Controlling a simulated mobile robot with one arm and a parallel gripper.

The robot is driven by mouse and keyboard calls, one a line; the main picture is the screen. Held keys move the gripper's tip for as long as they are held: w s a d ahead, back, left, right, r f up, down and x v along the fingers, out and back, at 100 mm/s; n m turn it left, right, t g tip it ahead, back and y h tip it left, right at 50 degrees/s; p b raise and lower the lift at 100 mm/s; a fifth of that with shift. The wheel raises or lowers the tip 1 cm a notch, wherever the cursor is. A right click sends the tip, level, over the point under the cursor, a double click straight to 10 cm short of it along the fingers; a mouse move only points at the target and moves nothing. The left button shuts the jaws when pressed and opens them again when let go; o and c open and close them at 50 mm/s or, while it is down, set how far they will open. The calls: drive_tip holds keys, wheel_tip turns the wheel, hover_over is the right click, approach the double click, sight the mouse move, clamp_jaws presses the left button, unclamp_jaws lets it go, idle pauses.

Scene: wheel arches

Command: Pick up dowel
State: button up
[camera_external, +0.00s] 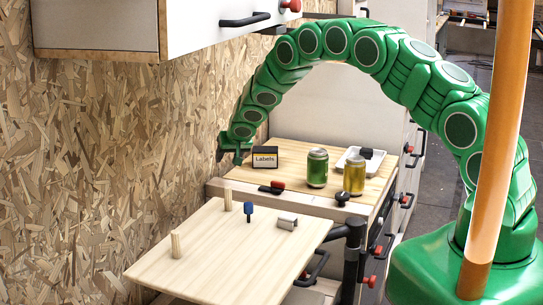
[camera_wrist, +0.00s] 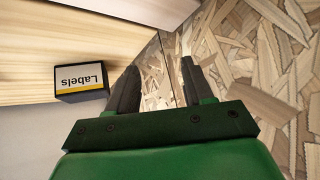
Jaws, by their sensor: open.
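Two pale wooden dowels stand upright on the lower wooden table (camera_external: 225,265) in the external view. One dowel (camera_external: 228,200) is near the table's back edge, and the other dowel (camera_external: 176,244) is nearer the front left. My gripper (camera_external: 238,158) is well above and behind the table, beside the labels box at the back counter's left edge. In the wrist view my gripper (camera_wrist: 161,68) has its two fingers apart with nothing between them, facing the chipboard wall. Neither dowel shows in the wrist view.
A blue-headed piece (camera_external: 249,208) and a grey metal cylinder (camera_external: 287,222) are also on the lower table. The back counter holds the labels box (camera_external: 265,157), a green can (camera_external: 317,168), a yellow can (camera_external: 354,174) and a white tray (camera_external: 347,160). The chipboard wall (camera_external: 70,170) borders the left.

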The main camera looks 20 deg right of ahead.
sight(180, 241)
drive_tip(key=s+a+r+n+g+y, duration=0.25)
drive_tip(key=s+a+n+y, duration=0.7)
drive_tip(key=s+a, duration=0.65)
drive_tip(key=s+a+n+g+y, duration=0.1)
drive_tip(key=s+n+g, duration=0.1)
drive_tip(key=s, duration=0.6)
drive_tip(key=s+a+n+g+y, duration=0.1)
drive_tip(key=s+n, duration=0.3)
drive_tip(key=s, duration=0.4)
drive_tip(key=s+a+n+g+y, duration=0.1)
drive_tip(key=s+a+n+g, duration=0.1)
drive_tip(key=s, duration=0.5)
drive_tip(key=shift+s+a+f+n+g, duration=0.1)
drive_tip(key=shift+s+a+n+g, duration=0.1)
drive_tip(key=shift+n+g, duration=0.25)
drive_tip(key=shift+s+a+f+n+g, duration=0.1)
drive_tip(key=shift+s+n+g, duration=0.1)
drive_tip(key=shift+n, duration=0.3)
drive_tip(key=shift+s+x, duration=0.1)
drive_tip(key=shift+x, duration=1.8)
drive_tip(key=shift+s+x, duration=0.15)
drive_tip(key=shift+x, duration=1.7)
drive_tip(key=shift+d+f, duration=0.1)
drive_tip(key=shift+f, duration=0.05)
clamp_jaws()
